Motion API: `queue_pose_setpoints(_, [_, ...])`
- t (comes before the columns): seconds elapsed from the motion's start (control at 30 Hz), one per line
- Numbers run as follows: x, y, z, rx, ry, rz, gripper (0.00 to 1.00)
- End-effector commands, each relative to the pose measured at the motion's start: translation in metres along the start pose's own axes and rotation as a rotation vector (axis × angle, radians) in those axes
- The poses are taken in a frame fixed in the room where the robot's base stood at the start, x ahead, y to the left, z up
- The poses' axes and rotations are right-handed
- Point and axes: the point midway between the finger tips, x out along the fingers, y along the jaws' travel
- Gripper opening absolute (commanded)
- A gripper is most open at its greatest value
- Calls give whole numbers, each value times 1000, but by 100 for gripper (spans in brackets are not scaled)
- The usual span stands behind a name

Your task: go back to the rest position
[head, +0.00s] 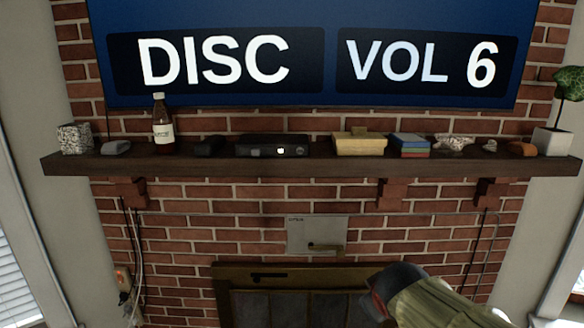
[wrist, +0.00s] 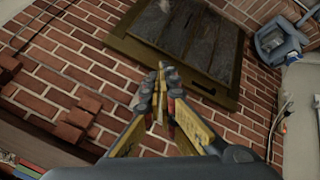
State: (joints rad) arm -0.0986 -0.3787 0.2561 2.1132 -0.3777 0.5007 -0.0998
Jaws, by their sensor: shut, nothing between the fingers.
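My gripper (wrist: 165,88) shows in the wrist view with its two yellow and dark fingers brought together at the tips. Nothing is between them. They point toward the brick wall and the fireplace doors (wrist: 180,45), and I see no contact. In the head view my arm comes in at the lower right, in front of the fireplace (head: 240,273); the fingertips cannot be made out there.
A dark mantel shelf (head: 330,165) above holds a bottle (head: 162,128), a black box (head: 272,147), a yellow box (head: 359,145), stacked books (head: 410,144) and a potted plant (head: 553,140). Brackets (head: 391,192) jut below it. A metal panel (head: 317,234) is on the wall.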

Motion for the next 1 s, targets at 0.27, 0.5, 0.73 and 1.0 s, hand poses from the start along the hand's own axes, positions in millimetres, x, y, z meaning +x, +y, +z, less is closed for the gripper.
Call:
queue_pose_setpoints(0.27, [-35, -91, 174, 373, -265, -157, 0])
queue_pose_setpoints(0.5, [-46, -124, 226, 490, -193, -180, 0])
queue_pose_setpoints(0.73, [-46, -121, 228, 500, -167, -164, 0])
queue_pose_setpoints(1.0, [-47, -120, 227, 499, -166, -164, 0])
